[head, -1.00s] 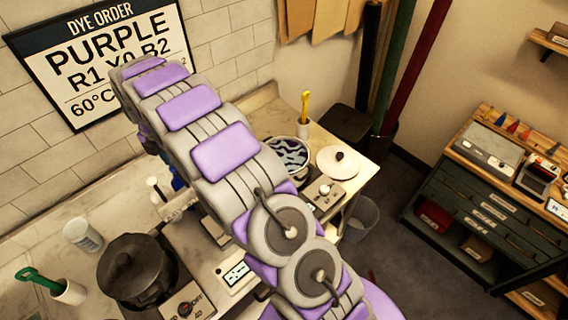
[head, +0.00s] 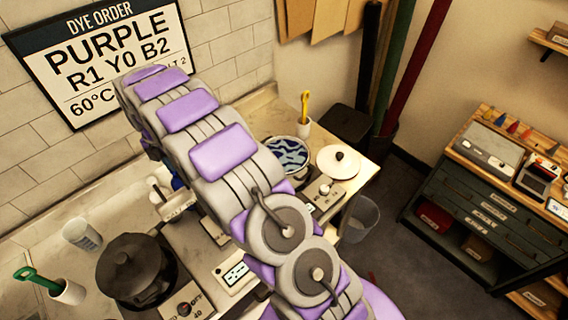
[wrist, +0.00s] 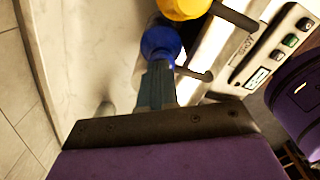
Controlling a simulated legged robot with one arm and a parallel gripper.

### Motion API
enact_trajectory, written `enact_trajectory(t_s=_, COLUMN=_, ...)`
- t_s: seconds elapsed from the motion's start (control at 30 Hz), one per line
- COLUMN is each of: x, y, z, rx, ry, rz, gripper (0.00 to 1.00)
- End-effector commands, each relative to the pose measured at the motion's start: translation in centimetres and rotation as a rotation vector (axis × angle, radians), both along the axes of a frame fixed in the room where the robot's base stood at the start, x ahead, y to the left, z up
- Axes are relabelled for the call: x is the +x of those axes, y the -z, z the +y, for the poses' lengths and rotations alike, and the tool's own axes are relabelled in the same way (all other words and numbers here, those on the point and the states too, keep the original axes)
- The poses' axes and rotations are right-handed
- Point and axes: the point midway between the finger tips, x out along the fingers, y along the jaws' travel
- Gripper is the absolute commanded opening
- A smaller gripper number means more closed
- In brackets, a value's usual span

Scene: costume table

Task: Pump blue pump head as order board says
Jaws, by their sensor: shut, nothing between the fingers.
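The order board (head: 105,50) hangs on the tiled wall at the upper left of the head view. It reads "DYE ORDER, PURPLE, R1 Y0 B2, 60°C", with the end of the lower line partly covered by my arm. The blue pump head (wrist: 160,42) is in the upper middle of the wrist view, with a dark spout pointing right. My gripper (wrist: 157,72) is shut and empty, its fingertips at the blue pump head; whether they touch I cannot tell. In the head view only a bit of blue (head: 177,183) shows beside my arm, and the gripper is hidden.
A yellow pump head (wrist: 185,8) is close beyond the blue one. A black lidded pot (head: 136,268) stands on a hot plate. A pot of bluish liquid (head: 290,153) and a white lid (head: 338,161) are on the counter. A wall is close on the left.

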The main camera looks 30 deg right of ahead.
Motion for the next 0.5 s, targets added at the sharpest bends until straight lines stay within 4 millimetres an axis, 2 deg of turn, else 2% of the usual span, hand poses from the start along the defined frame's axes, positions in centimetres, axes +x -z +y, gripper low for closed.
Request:
enact_trajectory(t_s=0.23, x=-0.1, y=0.0, z=0.0, rx=-0.001, ry=0.000, rz=0.004, gripper=0.00)
enact_trajectory(t_s=0.5, x=-0.1, y=-1.4, z=0.0, rx=-0.001, ry=0.000, rz=0.004, gripper=0.00)
